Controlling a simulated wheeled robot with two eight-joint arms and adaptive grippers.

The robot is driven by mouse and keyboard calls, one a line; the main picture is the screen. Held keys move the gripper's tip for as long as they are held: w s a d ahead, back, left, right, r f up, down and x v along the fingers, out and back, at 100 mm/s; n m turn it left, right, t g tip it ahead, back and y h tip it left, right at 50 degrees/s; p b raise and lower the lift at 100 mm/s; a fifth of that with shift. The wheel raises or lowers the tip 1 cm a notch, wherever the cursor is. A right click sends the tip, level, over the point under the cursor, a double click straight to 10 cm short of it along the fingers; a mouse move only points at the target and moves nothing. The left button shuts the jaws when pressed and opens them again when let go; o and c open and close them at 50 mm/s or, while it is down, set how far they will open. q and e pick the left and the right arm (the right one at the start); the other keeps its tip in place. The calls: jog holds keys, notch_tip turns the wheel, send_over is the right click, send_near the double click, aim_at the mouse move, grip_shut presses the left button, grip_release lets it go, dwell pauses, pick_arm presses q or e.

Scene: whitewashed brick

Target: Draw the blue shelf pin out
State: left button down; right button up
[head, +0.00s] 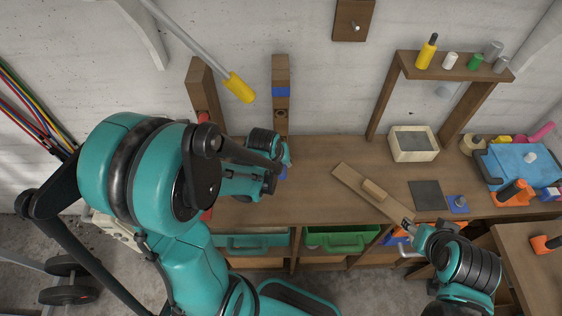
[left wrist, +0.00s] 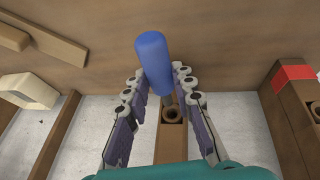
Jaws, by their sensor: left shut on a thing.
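The blue shelf pin (left wrist: 152,60) has a thick rounded blue handle and a grey metal shank. My left gripper (left wrist: 160,78) is shut on it, with a finger on each side. Behind the shank, a wooden post (left wrist: 171,140) shows a dark round hole; I cannot tell whether the shank's tip is in a hole. In the head view the post (head: 281,70) carries a blue band, and my left gripper (head: 284,158) is in front of its lower part. Only a bit of blue (head: 283,173) shows there. My right gripper (head: 411,226) is by a wooden board's end; its fingers are unclear.
A second post (head: 201,80) with red parts stands left. A yellow-handled rod (head: 238,87) slants above. The bench (head: 320,205) holds the board (head: 365,190), a pale box (head: 413,143), a dark pad (head: 428,195) and a blue toolbox (head: 520,165). A small shelf (head: 455,70) stands behind.

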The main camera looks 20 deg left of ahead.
pick_arm(q)
jog(key=shift+r+p, duration=3.3)
jog(key=shift+r, duration=0.75)
